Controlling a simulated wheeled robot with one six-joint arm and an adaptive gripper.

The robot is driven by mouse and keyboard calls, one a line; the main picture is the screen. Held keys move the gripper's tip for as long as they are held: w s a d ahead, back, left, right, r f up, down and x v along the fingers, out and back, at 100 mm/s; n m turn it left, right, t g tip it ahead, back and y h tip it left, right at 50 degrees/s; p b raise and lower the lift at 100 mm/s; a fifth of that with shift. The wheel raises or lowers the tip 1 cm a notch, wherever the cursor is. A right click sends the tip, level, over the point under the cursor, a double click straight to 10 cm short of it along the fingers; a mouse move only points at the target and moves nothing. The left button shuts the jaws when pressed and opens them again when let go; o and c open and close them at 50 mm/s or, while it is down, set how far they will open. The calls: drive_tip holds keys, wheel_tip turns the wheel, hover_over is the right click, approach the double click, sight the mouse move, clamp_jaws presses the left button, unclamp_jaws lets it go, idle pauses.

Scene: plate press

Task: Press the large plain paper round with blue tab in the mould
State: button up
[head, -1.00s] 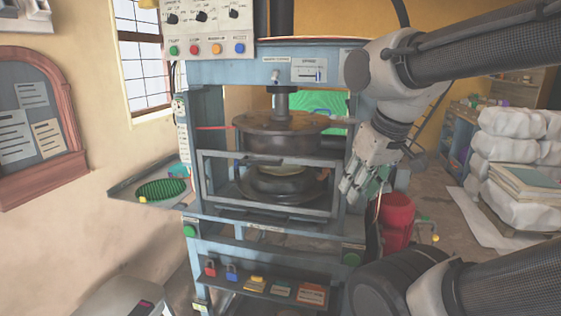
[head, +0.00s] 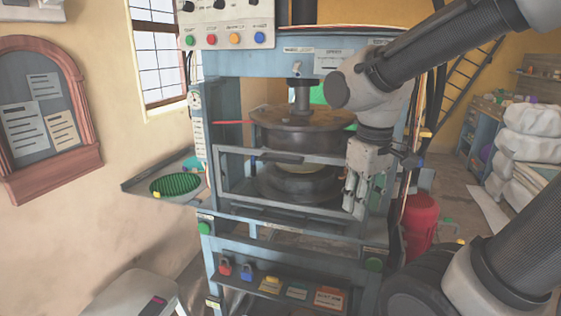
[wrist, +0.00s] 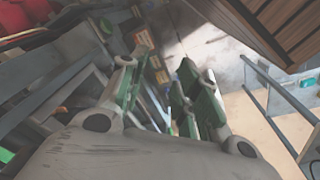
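The press stands in the middle of the head view, with a dark round upper mould half (head: 290,137) above a dark lower mould half (head: 280,185). A gap shows between them. A pale yellowish round (head: 296,168) lies on the lower half; I see no blue tab on it and cannot tell which round it is. A grey guard frame (head: 240,154) stands across the front of the mould. My gripper (head: 354,196) hangs fingers down at the right of the guard, in front of the press. In the wrist view its fingers (wrist: 160,85) are apart with nothing between them.
A side tray (head: 135,187) at left holds a green ribbed round (head: 178,186) with a yellow tab and a teal piece. Green buttons sit at the press's left (head: 205,228) and right (head: 374,264). A red cylinder (head: 419,222) stands right; a control panel (head: 229,30) hangs above.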

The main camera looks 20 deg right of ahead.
drive_tip(key=w+a+f+n+g+h, duration=0.3)
drive_tip(key=w+f+n+h, duration=0.1)
drive_tip(key=w+f+h, duration=0.2)
drive_tip(key=t+h, duration=0.9)
drive_tip(key=t, duration=0.3)
approach(279, 161)
drive_tip(key=x, duration=0.3)
drive_tip(key=shift+m, duration=0.3)
drive_tip(key=x, duration=0.7)
drive_tip(key=shift+w+d, duration=0.25)
clamp_jaws()
